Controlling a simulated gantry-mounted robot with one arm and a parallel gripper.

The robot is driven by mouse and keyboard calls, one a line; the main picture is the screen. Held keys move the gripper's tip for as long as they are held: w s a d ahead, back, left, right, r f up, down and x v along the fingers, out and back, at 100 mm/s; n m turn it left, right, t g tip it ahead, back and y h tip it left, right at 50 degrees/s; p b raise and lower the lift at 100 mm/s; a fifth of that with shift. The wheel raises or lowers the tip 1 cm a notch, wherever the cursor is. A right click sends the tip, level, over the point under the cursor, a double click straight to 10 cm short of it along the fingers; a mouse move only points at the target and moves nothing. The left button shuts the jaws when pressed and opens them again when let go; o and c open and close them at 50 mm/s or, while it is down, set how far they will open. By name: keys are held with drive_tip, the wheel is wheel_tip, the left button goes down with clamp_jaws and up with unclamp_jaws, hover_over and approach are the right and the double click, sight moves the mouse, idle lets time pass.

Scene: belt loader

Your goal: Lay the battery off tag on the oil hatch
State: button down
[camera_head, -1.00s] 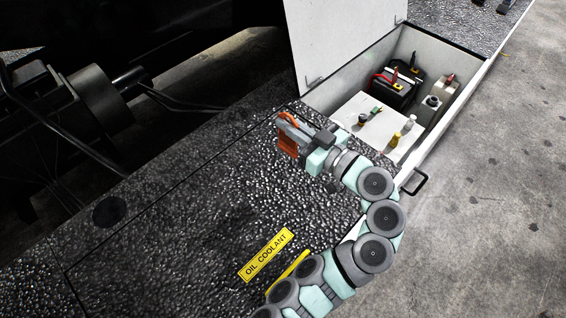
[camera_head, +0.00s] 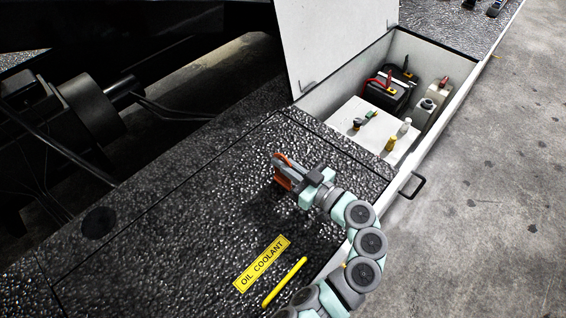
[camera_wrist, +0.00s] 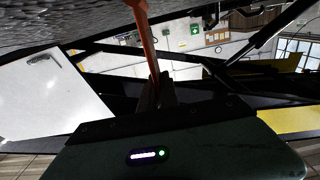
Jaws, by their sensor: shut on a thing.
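My gripper (camera_head: 288,168) is shut on an orange-red tag, the battery off tag (camera_head: 284,184), and holds it over the oil hatch. The tag also shows edge-on in the wrist view (camera_wrist: 146,45), between the dark fingers (camera_wrist: 155,92). The oil hatch (camera_head: 190,215) is a dark, rough-patterned plate with a yellow OIL COOLANT label (camera_head: 261,263) and a yellow handle bar (camera_head: 284,282). The label and bar lie below the gripper in the head view. A gap between tag and plate is hard to judge.
Beyond the plate is an open white compartment (camera_head: 340,85) with a raised lid (camera_head: 335,40). It holds a black battery (camera_head: 388,97) with red and black clamps, bottles (camera_head: 426,106) and a white shelf (camera_head: 372,142) with small items. Much of the hatch surface is bare.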

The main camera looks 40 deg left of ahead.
drive_tip(key=shift+f, duration=0.1)
drive_tip(key=c, duration=2.1)
unclamp_jaws()
drive_tip(key=shift+b, duration=0.3)
drive_tip(key=o, duration=0.5)
drive_tip(key=shift+r+p, duration=0.2)
drive_tip(key=shift+p, duration=0.1)
drive_tip(key=d, duration=1.2)
drive_tip(key=shift+w+p, duration=0.25)
drive_tip(key=shift+p, duration=0.2)
